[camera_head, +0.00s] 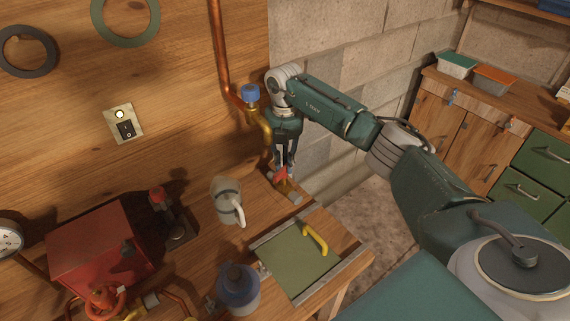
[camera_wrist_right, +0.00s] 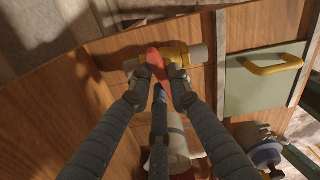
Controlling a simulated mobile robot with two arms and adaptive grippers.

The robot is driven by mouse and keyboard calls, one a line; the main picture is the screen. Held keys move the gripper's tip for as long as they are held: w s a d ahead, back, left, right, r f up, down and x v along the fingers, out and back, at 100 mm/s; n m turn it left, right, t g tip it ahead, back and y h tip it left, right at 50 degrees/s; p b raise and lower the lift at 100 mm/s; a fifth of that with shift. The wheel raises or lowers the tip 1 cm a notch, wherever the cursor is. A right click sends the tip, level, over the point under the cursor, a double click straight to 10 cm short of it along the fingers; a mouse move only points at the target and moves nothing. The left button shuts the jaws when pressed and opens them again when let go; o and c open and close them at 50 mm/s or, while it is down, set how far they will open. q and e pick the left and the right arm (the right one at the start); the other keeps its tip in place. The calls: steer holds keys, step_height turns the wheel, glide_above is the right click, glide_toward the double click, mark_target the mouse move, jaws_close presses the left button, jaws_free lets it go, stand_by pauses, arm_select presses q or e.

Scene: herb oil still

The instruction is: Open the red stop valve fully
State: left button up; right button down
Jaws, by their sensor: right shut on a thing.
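The red stop valve has a red lever (camera_head: 281,175) on a brass body with grey pipe ends, low on the wooden bench at the foot of the wall. My right gripper (camera_head: 284,165) points down and is shut on the red lever. The fingers hide part of the lever. My left gripper is not in view.
A white jug (camera_head: 227,203) stands left of the valve. A green hatch with a yellow handle (camera_head: 315,239) lies in front. A copper pipe with a blue-capped valve (camera_head: 250,94) runs down behind. A red box (camera_head: 98,250) and red handwheel (camera_head: 105,301) are at lower left.

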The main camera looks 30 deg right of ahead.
steer(key=n+b, duration=0.1)
steer(key=n, duration=0.2)
steer(key=shift+w+a+n, duration=0.1)
steer(key=shift+w+n, duration=0.05)
steer(key=shift+n, duration=0.15)
steer(key=n, duration=0.2)
steer(key=n+b, duration=0.1)
steer(key=n, duration=0.1)
steer(key=shift+a+n, duration=0.2)
steer(key=shift+n, duration=0.1)
steer(key=n+b, duration=0.1)
steer(key=n, duration=0.3)
steer(key=shift+a, duration=0.2)
steer(key=shift+a+r+n, duration=0.1)
steer(key=shift+n, duration=1.4)
steer(key=c, duration=1.6)
jaws_free()
